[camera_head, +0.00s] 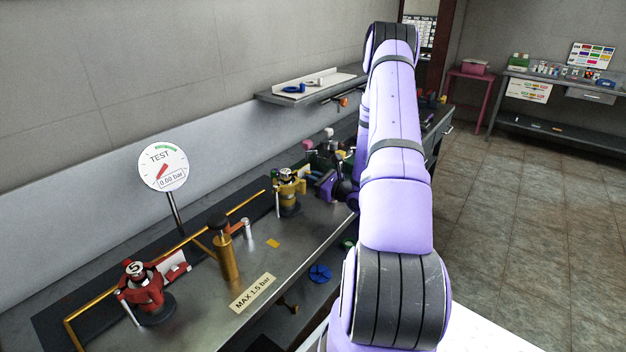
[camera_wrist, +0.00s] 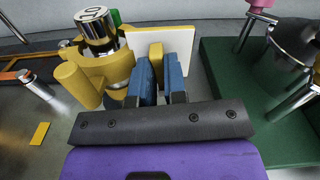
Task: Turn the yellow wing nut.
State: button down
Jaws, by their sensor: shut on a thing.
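The yellow wing nut (camera_head: 289,187) sits near the far end of the metal bench top, around a post with a shiny metal cap (camera_wrist: 93,22). In the wrist view the yellow wing nut (camera_wrist: 80,84) shows a rounded wing at the left. My gripper (camera_wrist: 163,76) is shut on its other wing, with a blue finger pad on each side of the yellow piece. In the head view my gripper (camera_head: 328,187) reaches the nut from the right. The pads hide the lower part of the gripped wing.
A dial marked TEST (camera_head: 163,167) reads 0.00 bar. A red fitting (camera_head: 143,288) and a brass cylinder (camera_head: 226,258) stand nearer on the bench. A white plate (camera_wrist: 172,42) is close behind the gripped wing. A green mat (camera_wrist: 228,75) lies to the right.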

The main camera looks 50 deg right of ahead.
jog(key=shift+a+f+n, duration=0.15)
jog(key=shift+n, duration=3.9)
jog(key=shift+a+f+n, duration=0.1)
jog(key=shift+f+n, duration=0.05)
jog(key=shift+n, duration=3.9)
jog(key=c, duration=1.2)
grip_release()
jog(key=shift+o, duration=0.2)
jog(key=shift+s, duration=0.1)
jog(key=s, duration=1)
jog(key=shift+s+d, duration=0.3)
jog(key=shift+d, duration=0.1)
